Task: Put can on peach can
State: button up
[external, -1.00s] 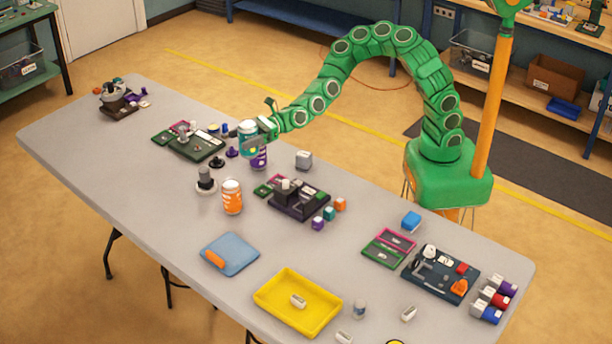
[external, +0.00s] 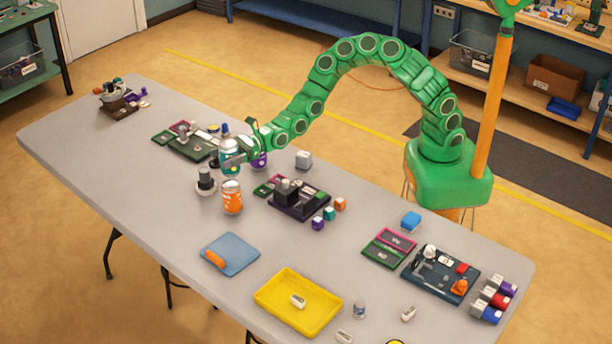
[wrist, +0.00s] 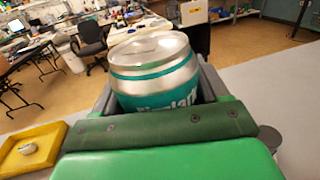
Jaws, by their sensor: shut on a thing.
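My gripper (external: 232,158) is shut on a teal and silver can (external: 229,145), which it holds upright. In the wrist view the same can (wrist: 155,72) sits between the jaws, its silver lid up. An orange can with a white band (external: 232,197), likely the peach can, stands upright on the table. In the external view the held can appears just above and slightly behind the orange can's top; the exact gap cannot be told. The orange can is not visible in the wrist view.
A purple can (external: 259,160) is behind my gripper. A dark parts tray (external: 300,205) lies to the right. A blue mat (external: 230,253) and yellow tray (external: 297,308) lie in front.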

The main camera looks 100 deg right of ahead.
jog(key=shift+w+f, duration=0.25)
jog(key=shift+f, duration=0.1)
jog(key=shift+w+a+f, duration=0.1)
jog(key=shift+f, duration=1.55)
jog(key=o, duration=1.3)
jog(key=shift+f, duration=0.1)
jog(key=shift+o, duration=0.2)
jog(key=v, duration=1.2)
